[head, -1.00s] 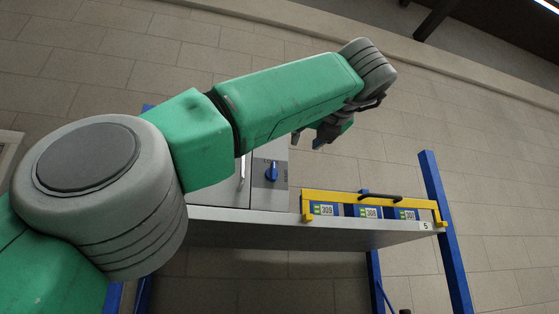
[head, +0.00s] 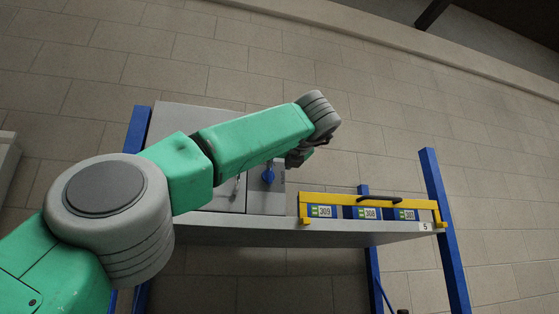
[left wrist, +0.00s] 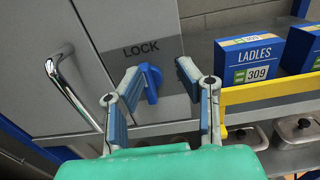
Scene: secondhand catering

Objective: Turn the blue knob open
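The blue knob (head: 268,176) is on the grey front panel of a metal cabinet (head: 225,225), right of the door handle. In the left wrist view the knob (left wrist: 151,82) sits under the word LOCK, its grip close to upright and slightly tilted. My left gripper (head: 297,159) is just right of the knob in the head view. In the left wrist view the left gripper (left wrist: 159,70) is open, with the knob seen between its fingertips. The left fingertip overlaps the knob's edge; I cannot tell whether it touches. My right gripper is not in view.
A chrome door handle (left wrist: 70,92) is left of the knob. A shelf (head: 345,240) holds blue boxes, including a LADLES box (left wrist: 254,60), behind a yellow rail (head: 375,201). Metal lidded pans (left wrist: 300,128) show at lower right. Blue posts (head: 445,230) flank the shelf.

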